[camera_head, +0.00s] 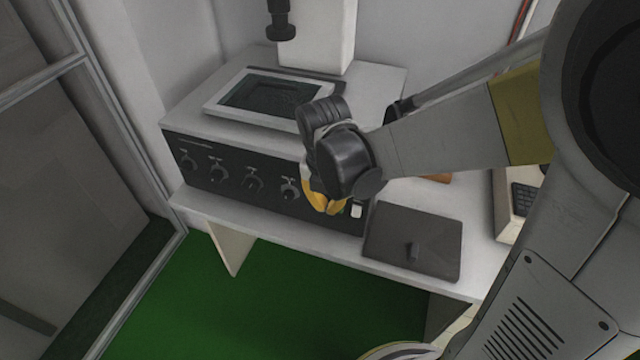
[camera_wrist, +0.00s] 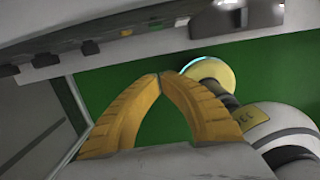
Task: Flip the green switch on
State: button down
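A machine with a dark front panel (camera_head: 220,179) stands on the white bench. Several knobs line the panel. A small pale rocker-like switch (camera_head: 356,211) sits at its right end; I cannot make out any green on it. My gripper (camera_head: 326,206) has yellow fingers in front of the right part of the panel, just left of that switch, hiding part of the panel. In the wrist view my gripper (camera_wrist: 161,74) has its fingertips together with nothing between them.
A dark flat plate (camera_head: 413,240) lies on the white bench (camera_head: 290,238), right of the machine. A keyboard-like device (camera_head: 515,200) is farther right. A framed glass panel (camera_head: 70,180) stands at left. Green floor (camera_head: 260,310) is open below the bench.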

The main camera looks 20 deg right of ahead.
jog(key=w+d+f+b, duration=0.3)
jog(key=w+f+b, duration=0.1)
jog(key=f, duration=0.6)
jog(key=shift+w+f+b, duration=0.2)
jog(key=shift+b, duration=0.55)
jog(key=shift+w+d+f+t+h+b, duration=0.35)
jog(key=shift+w+t+h+b, duration=0.05)
jog(key=shift+t+b, duration=0.15)
jog(key=shift+r, duration=0.1)
